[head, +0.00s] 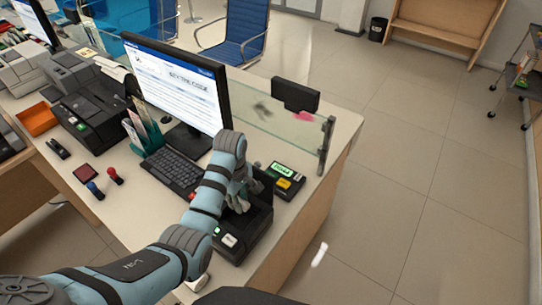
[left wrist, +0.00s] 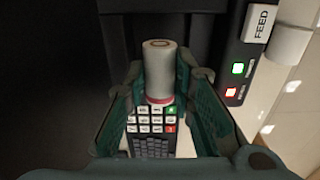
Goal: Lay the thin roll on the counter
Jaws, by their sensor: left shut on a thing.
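The thin roll (left wrist: 160,72), pale with a brown core and a reddish edge low down, is between the fingers of my left gripper (left wrist: 163,100) in the left wrist view. The gripper is shut on it. In the head view, my left gripper (head: 238,196) is over the black printer (head: 258,230) on the counter (head: 135,222). The fingers largely hide the roll there. I cannot tell whether the roll touches the printer. My right gripper is not in view.
A white roll (left wrist: 290,42) shows beside the printer's FEED button (left wrist: 261,22). A card terminal (head: 285,181), keyboard (head: 172,171), monitor (head: 178,85) and glass panel (head: 285,125) surround the arm. Two stamps (head: 114,176) stand left; bare counter lies between them and the printer.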

